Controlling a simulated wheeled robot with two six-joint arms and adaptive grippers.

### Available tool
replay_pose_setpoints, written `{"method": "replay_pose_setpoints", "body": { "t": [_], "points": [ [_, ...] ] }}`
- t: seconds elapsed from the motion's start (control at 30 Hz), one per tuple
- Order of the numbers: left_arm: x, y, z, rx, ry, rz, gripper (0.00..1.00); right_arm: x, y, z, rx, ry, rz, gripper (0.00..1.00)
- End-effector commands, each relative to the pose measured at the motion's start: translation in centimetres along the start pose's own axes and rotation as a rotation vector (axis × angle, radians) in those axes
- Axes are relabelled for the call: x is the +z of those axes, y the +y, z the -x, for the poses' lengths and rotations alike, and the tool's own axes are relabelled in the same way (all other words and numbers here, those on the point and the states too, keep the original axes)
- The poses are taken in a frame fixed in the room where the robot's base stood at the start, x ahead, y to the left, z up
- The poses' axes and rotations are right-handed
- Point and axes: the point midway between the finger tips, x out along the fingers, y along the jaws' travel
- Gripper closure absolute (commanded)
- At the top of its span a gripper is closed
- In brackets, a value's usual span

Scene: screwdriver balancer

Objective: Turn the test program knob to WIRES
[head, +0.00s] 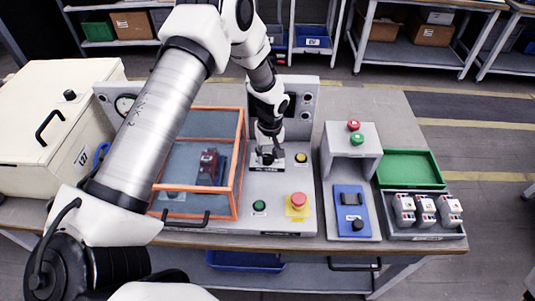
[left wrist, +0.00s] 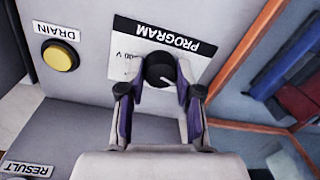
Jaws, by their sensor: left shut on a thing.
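The black program knob (left wrist: 160,70) is in the left wrist view, on a white plate labelled PROGRAM (left wrist: 176,38) that appears upside down. A short white pointer line on the knob points to the lower right of that view. Text ending in "00 V" shows beside the knob; the other position marks, WIRES among them, are hidden or unreadable. My left gripper (left wrist: 160,92) is shut on the knob, one finger on each side. In the head view my left gripper (head: 268,156) reaches down onto the test panel (head: 275,205) and largely covers the knob. My right gripper is not in view.
An orange-framed clear cover (head: 240,165) stands close left of my gripper. The yellow DRAIN button (left wrist: 60,55) is near the knob. A green button (head: 259,206) and red emergency button (head: 298,200) sit in front. A blue device (head: 351,212) lies to the right.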

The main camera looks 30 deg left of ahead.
Motion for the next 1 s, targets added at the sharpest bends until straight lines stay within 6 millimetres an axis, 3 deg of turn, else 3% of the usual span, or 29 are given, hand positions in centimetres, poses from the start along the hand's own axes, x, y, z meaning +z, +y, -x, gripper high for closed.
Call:
{"method": "replay_pose_setpoints", "body": {
  "t": [0.6,1.0],
  "points": [
    [0.11,0.0,-0.02,-0.001,0.026,-0.547,1.0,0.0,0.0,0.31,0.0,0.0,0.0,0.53],
    [0.13,0.0,-0.03,0.0,0.035,-0.715,1.0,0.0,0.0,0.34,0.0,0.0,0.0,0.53]
  ]
}}
